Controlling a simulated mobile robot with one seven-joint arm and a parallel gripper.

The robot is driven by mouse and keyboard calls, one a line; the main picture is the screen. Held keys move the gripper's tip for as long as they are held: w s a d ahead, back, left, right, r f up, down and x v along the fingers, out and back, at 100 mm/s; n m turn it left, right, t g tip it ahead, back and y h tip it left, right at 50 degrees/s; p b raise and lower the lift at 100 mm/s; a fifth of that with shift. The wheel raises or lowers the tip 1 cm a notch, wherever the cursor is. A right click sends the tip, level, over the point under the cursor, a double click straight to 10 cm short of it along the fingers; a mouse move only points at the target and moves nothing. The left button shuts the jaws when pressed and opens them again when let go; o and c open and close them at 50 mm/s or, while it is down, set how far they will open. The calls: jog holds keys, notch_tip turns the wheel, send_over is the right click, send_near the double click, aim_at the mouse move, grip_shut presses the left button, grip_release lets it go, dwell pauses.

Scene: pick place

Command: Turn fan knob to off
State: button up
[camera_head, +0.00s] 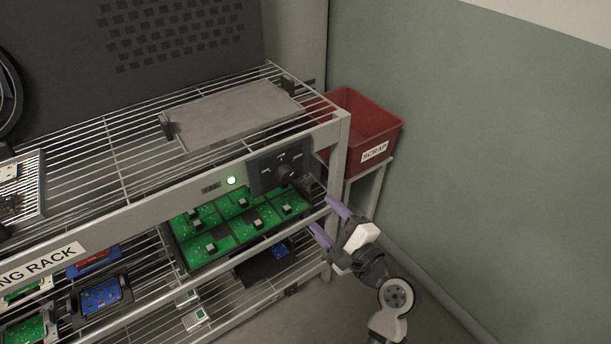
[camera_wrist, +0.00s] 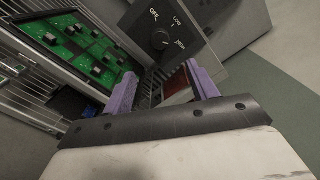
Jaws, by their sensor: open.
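The fan knob (camera_head: 284,171) is a dark round dial on a dark panel (camera_head: 262,180) at the right end of the rack's front rail. In the wrist view the knob (camera_wrist: 160,40) sits below white markings that seem to read off, low and high. I cannot make out clearly where its pointer stands. My gripper (camera_head: 320,212) has purple fingers spread apart with nothing between them. It is right of and below the knob in the head view, apart from it. In the wrist view the fingertips (camera_wrist: 161,73) lie just below the panel.
Green circuit boards (camera_head: 240,222) lie in a tray on the shelf below. A red scrap bin (camera_head: 362,122) stands behind the rack's corner post (camera_head: 338,165). The green wall is at the right.

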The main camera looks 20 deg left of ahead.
aim_at(288, 178)
jog(key=p+x, duration=0.3)
jog(key=x, duration=1)
jog(key=shift+w+a, duration=0.1)
jog(key=shift+a, duration=0.15)
jog(key=c, duration=1)
